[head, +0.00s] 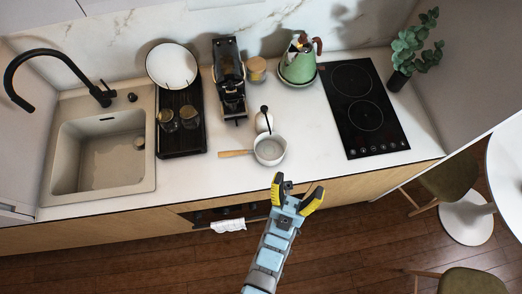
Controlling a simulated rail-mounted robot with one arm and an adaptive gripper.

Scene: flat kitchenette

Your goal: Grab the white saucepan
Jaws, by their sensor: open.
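The white saucepan (269,150) stands upright on the white counter, near its front edge. Its wooden handle (235,154) points left. My gripper (296,186) is open and empty, with yellow-and-black fingers apart. In the picture it is below and slightly right of the saucepan, in front of the counter edge, and not touching the pan.
A small white item with a black handle (264,121) stands right behind the saucepan. A black coffee maker (229,80), green kettle (297,66) and black cooktop (362,110) are farther back. The black tray (181,145) and sink (101,150) are left. Counter right of the pan is clear.

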